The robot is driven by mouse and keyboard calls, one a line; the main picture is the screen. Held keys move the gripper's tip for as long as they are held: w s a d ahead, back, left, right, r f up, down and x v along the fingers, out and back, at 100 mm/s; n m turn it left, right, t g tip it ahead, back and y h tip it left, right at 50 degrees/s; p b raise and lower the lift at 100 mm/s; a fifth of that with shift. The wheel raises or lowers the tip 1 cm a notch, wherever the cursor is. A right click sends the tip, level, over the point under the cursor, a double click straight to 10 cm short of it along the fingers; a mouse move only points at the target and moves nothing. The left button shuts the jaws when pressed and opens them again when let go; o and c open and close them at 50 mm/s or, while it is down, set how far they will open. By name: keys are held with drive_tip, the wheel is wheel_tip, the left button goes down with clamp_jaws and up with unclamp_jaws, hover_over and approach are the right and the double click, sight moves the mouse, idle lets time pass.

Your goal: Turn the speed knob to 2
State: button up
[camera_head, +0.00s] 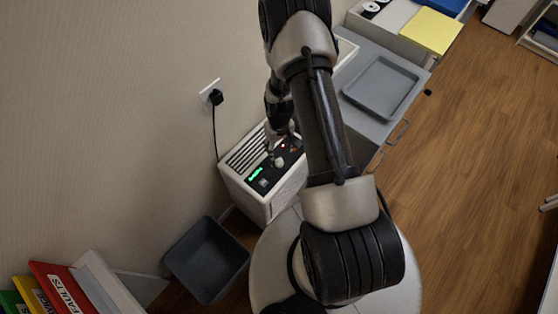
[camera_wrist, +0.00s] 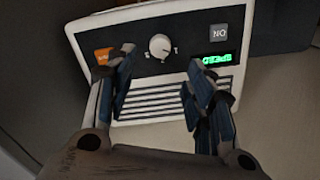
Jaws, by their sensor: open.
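The speed knob (camera_wrist: 160,46) is a round white dial on the black panel of a white machine, with small marks around it too small to read. In the head view the knob (camera_head: 279,162) shows on the machine's top. My gripper (camera_wrist: 157,83) is open and empty, its two blue-grey fingers apart over the panel and the slotted vents, with the knob between and beyond the tips. In the head view my gripper (camera_head: 282,147) is close to the knob; contact cannot be told. The white machine (camera_head: 275,205) stands by the wall, partly hidden by my arm.
The panel also has an orange switch (camera_wrist: 104,54), a grey NO button (camera_wrist: 219,32) and a green display (camera_wrist: 216,59). A dark bin (camera_head: 207,260) stands on the floor. A grey tray (camera_head: 381,88) lies on the counter at right. A plug (camera_head: 215,97) is in the wall.

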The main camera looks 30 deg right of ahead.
sight(279, 161)
wheel_tip(279, 161, down, 10)
drive_tip(key=shift+r+b, duration=0.25)
drive_tip(key=shift+b, duration=1)
drive_tip(key=shift+c, duration=0.3)
drive_tip(key=c, duration=1)
drive_tip(key=shift+m, duration=0.3)
drive_tip(key=m+b, duration=0.1)
drive_tip(key=m, duration=0.4)
drive_tip(key=shift+m, duration=0.3)
drive_tip(key=m+b, duration=0.1)
drive_tip(key=m, duration=0.4)
drive_tip(key=shift+m, duration=0.4)
